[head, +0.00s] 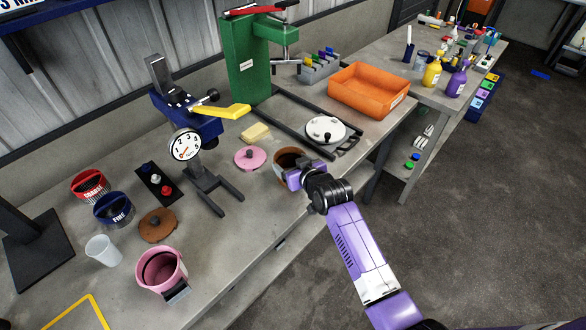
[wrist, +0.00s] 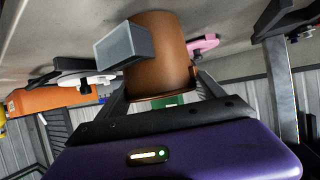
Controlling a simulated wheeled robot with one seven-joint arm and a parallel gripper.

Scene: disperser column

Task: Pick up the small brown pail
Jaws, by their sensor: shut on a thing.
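The small brown pail (head: 283,161) is near the front edge of the grey workbench, partly hidden behind my gripper (head: 297,176). In the wrist view, the brown pail (wrist: 160,65) fills the space in front of my gripper (wrist: 165,92), with a grey block-like tab (wrist: 122,45) on its side. The fingers reach to either side of the pail and are shut on it. I cannot tell whether its base touches the bench.
A pink lid (head: 250,158) and yellow block (head: 255,132) lie left of the pail. A dial stand (head: 186,146) is further left, a white disc (head: 325,130) on dark rails to the right. An orange tray (head: 368,90) stands beyond. A pink pail (head: 160,270) is at front left.

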